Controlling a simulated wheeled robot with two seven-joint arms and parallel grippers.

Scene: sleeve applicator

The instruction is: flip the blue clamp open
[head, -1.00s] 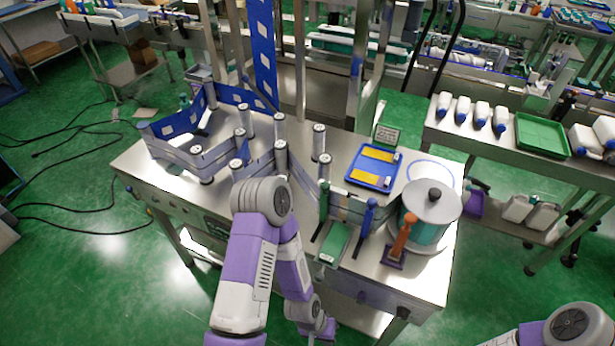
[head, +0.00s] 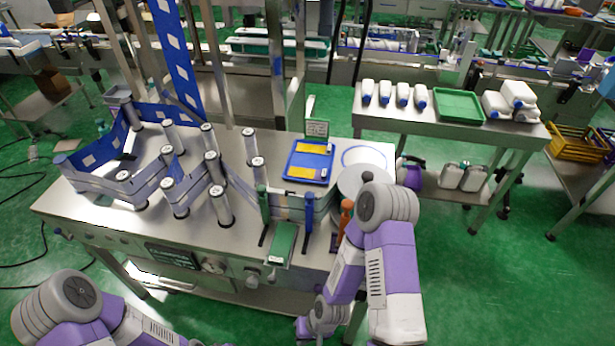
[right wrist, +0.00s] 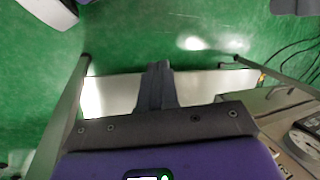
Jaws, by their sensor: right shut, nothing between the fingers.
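The blue clamp (head: 309,212) stands on the front right of the steel table, its blue handle upright. It is between a green clamp (head: 264,206) and an orange-handled clamp (head: 345,214). My right gripper (head: 304,328) is low in front of the table's front edge, below the clamps and apart from them. In the right wrist view its fingers (right wrist: 158,75) are together, with nothing between them, and point toward the green floor and a pale lower shelf. My left arm shows at the bottom left, but its gripper is out of view.
A steel pot (head: 352,180), partly hidden by my right arm, stands beside the orange clamp. A blue tray (head: 325,148) lies behind the clamps. Several grey rollers (head: 219,202) stand to the left. A green plate (head: 281,243) is at the front edge. A side table (head: 420,123) holds bottles.

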